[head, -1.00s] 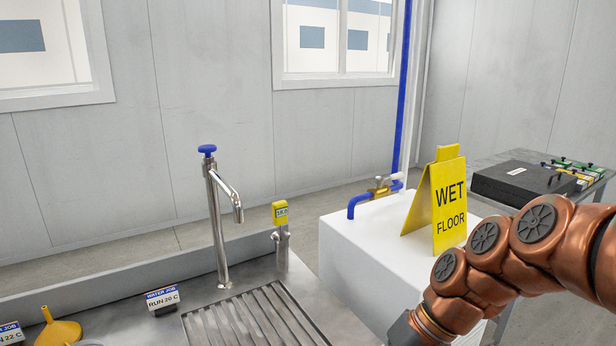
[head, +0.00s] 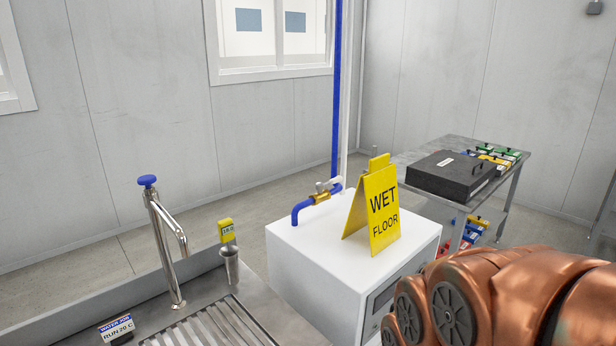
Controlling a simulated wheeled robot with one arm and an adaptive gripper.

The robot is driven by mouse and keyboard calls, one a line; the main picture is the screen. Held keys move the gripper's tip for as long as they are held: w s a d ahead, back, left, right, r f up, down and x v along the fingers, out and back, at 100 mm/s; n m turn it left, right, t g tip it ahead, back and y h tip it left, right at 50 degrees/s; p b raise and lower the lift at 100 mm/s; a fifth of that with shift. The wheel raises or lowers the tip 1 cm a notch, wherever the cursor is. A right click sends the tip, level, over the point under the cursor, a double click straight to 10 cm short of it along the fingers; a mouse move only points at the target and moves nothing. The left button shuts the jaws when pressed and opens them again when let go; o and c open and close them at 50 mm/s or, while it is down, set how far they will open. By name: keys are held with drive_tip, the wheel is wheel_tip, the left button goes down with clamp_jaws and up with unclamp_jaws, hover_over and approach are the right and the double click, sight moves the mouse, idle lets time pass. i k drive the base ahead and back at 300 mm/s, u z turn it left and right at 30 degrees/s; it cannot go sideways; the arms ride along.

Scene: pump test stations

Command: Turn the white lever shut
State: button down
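The white lever (head: 335,181) sits on a small brass valve (head: 321,195) in the blue pipe, behind the white cabinet's top. The lever is small in view; it seems to lie roughly along the pipe, but I cannot tell its exact angle. A yellow WET FLOOR sign (head: 374,207) stands on the cabinet just right of the valve, close to the lever. My copper-coloured arm fills the lower right of the head view. My gripper is outside the picture.
The white cabinet (head: 299,261) has free top surface left of the sign. A steel sink with a tap (head: 164,240) and a yellow-tagged metal cup (head: 229,258) is at left. A table with a black case (head: 450,178) stands at right.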

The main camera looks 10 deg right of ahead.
sight(320, 186)
drive_tip(key=u, duration=0.1)
drive_tip(key=k, duration=0.4)
drive_tip(key=z, duration=0.55)
drive_tip(key=i, duration=1.5)
drive_tip(key=u, duration=0.75)
